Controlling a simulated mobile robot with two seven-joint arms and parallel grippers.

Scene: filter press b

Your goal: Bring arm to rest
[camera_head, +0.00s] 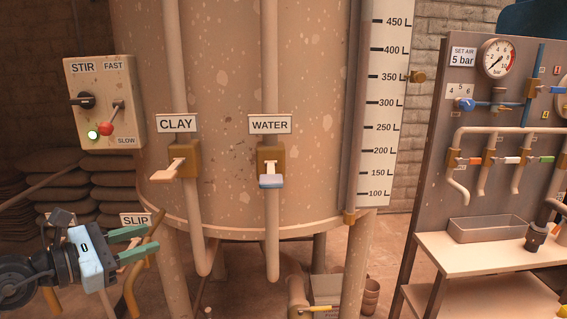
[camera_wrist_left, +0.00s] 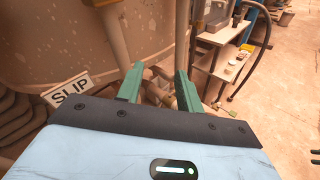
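My left gripper (camera_head: 151,237) is at the lower left of the head view, in front of the SLIP label (camera_head: 134,219), its green fingers pointing right. In the left wrist view the two fingers (camera_wrist_left: 159,69) stand apart with nothing held between them; pipework shows beyond the gap. The SLIP label also shows in the left wrist view (camera_wrist_left: 67,90), left of the fingers.
A large speckled tank (camera_head: 230,70) with CLAY (camera_head: 176,168) and WATER (camera_head: 270,166) valves fills the middle. A stir switch box (camera_head: 118,75) is at upper left, above stacked sacks (camera_head: 85,190). A panel with gauge (camera_head: 499,58) and shelf (camera_head: 490,246) stands right.

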